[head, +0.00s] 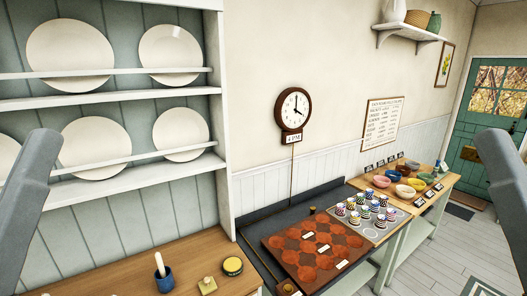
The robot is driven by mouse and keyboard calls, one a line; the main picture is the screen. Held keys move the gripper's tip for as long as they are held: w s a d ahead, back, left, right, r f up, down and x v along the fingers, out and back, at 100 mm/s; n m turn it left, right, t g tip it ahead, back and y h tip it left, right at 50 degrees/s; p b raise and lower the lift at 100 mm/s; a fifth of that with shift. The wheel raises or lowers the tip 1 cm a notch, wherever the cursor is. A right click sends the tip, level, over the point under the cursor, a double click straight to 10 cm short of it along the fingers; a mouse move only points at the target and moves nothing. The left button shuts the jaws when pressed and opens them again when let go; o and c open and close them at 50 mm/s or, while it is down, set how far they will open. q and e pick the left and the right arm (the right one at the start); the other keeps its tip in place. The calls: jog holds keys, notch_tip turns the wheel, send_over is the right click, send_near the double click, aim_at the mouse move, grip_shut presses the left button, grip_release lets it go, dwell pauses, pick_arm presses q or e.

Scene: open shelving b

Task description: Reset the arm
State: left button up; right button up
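Parts of both my grey arms rise at the picture's sides in the head view: a link of my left arm (32,190) at the left edge and a link of my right arm (503,180) at the right edge. Both look raised and apart from the furniture. Neither gripper's fingers show, so I cannot see whether they hold anything.
A plate rack (222,130) with white plates stands left. A wooden counter (130,270) holds a blue pot (164,280) and a yellow tin (232,266). Right of it are a red patterned board (305,262), a tray of striped cups (395,228) and several bowls.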

pick_arm(q)
notch_tip(320, 180, up, 17)
jog(key=p, duration=1.3)
pick_arm(e)
notch_tip(320, 180, up, 17)
pick_arm(q)
notch_tip(320, 180, down, 54)
jog(key=b, duration=5.4)
jog(key=shift+f, duration=0.25)
pick_arm(e)
notch_tip(320, 180, down, 54)
jog(key=shift+f, duration=0.25)
